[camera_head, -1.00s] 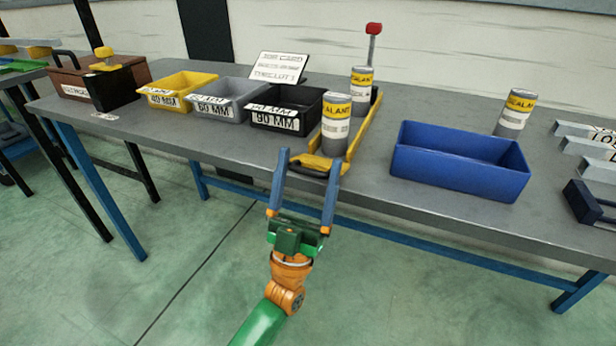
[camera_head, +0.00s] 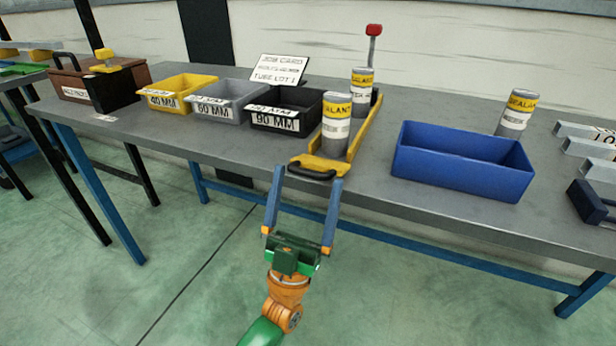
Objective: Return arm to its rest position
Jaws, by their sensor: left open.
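My left gripper (camera_head: 306,176) is open and empty. Its two blue fingers point up toward the front edge of the grey table (camera_head: 240,150), just below the black handle (camera_head: 313,172) of a yellow tray (camera_head: 365,127). A small gap shows between the fingertips and the handle. My left arm (camera_head: 284,312) is orange and green and comes up from the bottom of the view. My right gripper is not in view.
Two sealant cans (camera_head: 336,128) stand in the yellow tray. A blue bin (camera_head: 462,162) stands to its right, with another can (camera_head: 515,113) behind. Yellow, grey and black bins (camera_head: 283,110) stand to its left. The floor (camera_head: 180,270) before the table is clear.

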